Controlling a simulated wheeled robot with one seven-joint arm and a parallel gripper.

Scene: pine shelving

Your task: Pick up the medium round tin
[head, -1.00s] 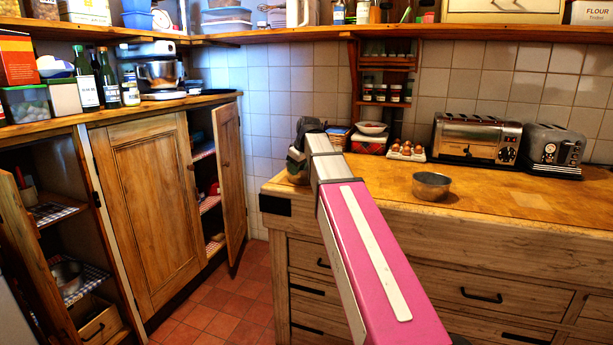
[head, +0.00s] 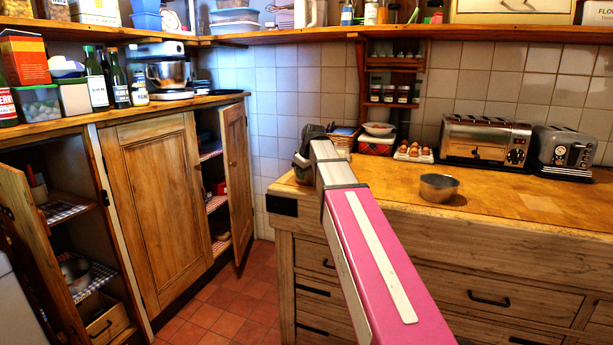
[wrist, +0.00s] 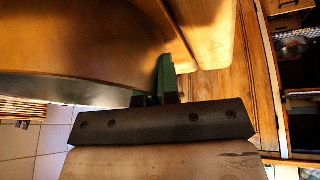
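A large round metal tin, brownish with a grey lower band (wrist: 70,50), fills the upper left of the wrist view, very close to the camera. The green fingers of my gripper (wrist: 160,80) are at its right end and look in contact with its edge. The tin hides part of the fingers, so I cannot tell whether they are closed on it.
The wooden counter (head: 520,205) holds a metal bowl (head: 438,188), an egg tray (head: 413,153), a red patterned container (head: 376,146) with bowls on top, and two toasters (head: 485,140). Open cabinet doors (head: 237,180) stand at the left. The counter front is clear.

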